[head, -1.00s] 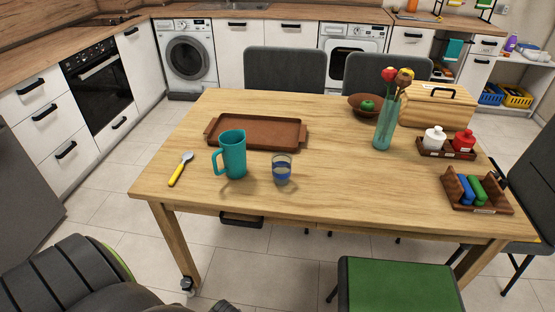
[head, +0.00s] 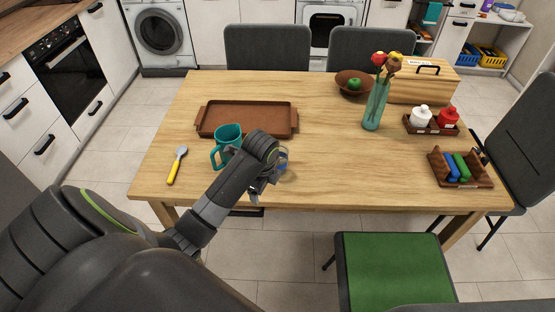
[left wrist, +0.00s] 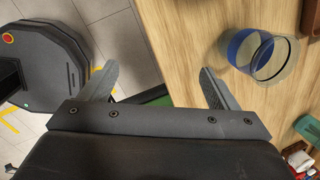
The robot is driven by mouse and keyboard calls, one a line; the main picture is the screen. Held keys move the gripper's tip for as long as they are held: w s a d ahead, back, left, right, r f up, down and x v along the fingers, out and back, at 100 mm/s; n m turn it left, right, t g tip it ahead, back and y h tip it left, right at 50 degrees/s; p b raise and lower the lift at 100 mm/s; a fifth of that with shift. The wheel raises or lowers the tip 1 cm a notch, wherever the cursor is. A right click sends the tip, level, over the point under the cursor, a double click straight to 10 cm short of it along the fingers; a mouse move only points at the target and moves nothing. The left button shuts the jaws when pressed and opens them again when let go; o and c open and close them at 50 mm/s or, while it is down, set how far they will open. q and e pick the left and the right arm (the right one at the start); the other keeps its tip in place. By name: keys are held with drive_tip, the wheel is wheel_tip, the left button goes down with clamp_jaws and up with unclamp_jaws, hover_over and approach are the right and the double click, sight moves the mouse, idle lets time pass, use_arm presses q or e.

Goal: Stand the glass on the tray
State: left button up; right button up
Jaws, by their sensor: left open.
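The glass (head: 283,163), clear with blue in its lower part, stands on the table near its front edge, partly hidden behind my left arm in the head view. The brown tray (head: 247,108) lies empty at the back left of the table. My right gripper is not in view.
A teal pitcher (head: 226,147) stands between the tray and my left arm. A spoon with a yellow handle (head: 176,166) lies at the left. A vase with flowers (head: 375,105), a bowl (head: 354,84) and small racks are on the right. The table's middle is clear.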

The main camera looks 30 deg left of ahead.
use_arm(q)
drive_tip(key=w+a+r+m+g, duration=0.1)
drive_tip(key=w+a+r+m, duration=0.1)
drive_tip(key=w+r+m, duration=0.8)
drive_tip(key=shift+n, duration=0.6)
drive_tip(key=shift+w+a+f+b, duration=0.35)
drive_tip(key=shift+w+f+b, duration=0.3)
drive_tip(key=shift+f, duration=1.85)
drive_tip(key=shift+w+a+f+b, duration=0.45)
drive_tip(key=shift+w+f, duration=0.25)
drive_tip(key=shift+f, duration=1.75)
drive_tip(key=shift+w+a+f+b, duration=0.3)
drive_tip(key=shift+w+f+b, duration=0.35)
drive_tip(key=shift+f, duration=1.85)
drive_tip(key=shift+r, duration=0.1)
drive_tip(key=c, duration=1.2)
